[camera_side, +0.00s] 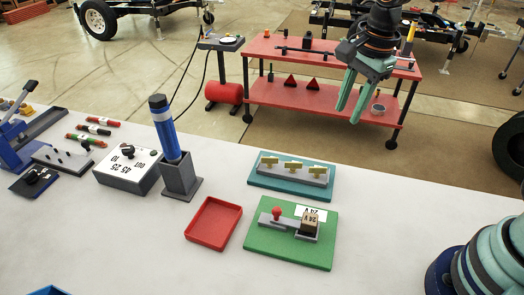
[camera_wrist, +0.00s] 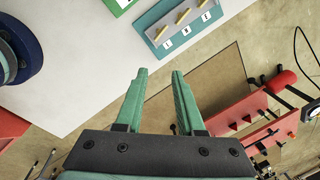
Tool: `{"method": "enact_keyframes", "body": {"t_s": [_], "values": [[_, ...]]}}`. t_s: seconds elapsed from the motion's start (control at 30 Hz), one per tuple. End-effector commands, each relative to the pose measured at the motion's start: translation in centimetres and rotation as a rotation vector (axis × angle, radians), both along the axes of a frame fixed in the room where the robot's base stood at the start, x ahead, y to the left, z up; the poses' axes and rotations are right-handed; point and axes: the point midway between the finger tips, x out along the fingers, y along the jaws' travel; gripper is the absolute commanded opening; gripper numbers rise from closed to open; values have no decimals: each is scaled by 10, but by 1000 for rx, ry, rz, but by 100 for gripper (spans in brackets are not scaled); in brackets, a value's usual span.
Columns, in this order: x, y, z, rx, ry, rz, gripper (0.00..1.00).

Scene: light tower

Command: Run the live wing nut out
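Three brass wing nuts, left (camera_side: 268,161), middle (camera_side: 292,166) and right (camera_side: 317,169), sit in a row on a grey block on a teal board (camera_side: 262,181). They also show in the wrist view as brass bars (camera_wrist: 182,16) on the teal board (camera_wrist: 150,22), each beside a small white label (camera_wrist: 186,30) too small to read. A green board (camera_side: 262,243) in front carries a red-knobbed lever (camera_side: 277,213) and a tan block marked 24 V (camera_side: 310,217). My gripper (camera_side: 349,116) is open and empty, raised well away from the wing nuts, fingers pointing down in the side view.
An empty red tray (camera_side: 213,223) lies left of the green board. A grey holder (camera_side: 181,180) with an upright blue cylinder (camera_side: 165,130) and a dial box (camera_side: 127,170) stand further left. A red workbench (camera_side: 330,93) stands beyond the table.

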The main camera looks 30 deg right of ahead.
Motion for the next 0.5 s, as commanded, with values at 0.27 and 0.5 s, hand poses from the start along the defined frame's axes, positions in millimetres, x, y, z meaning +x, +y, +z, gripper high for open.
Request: {"method": "enact_keyframes", "body": {"t_s": [0.27,0.5], "values": [[20,24,-35,24,119,-474,38],[24,31,-47,21,145,-623,38]]}}
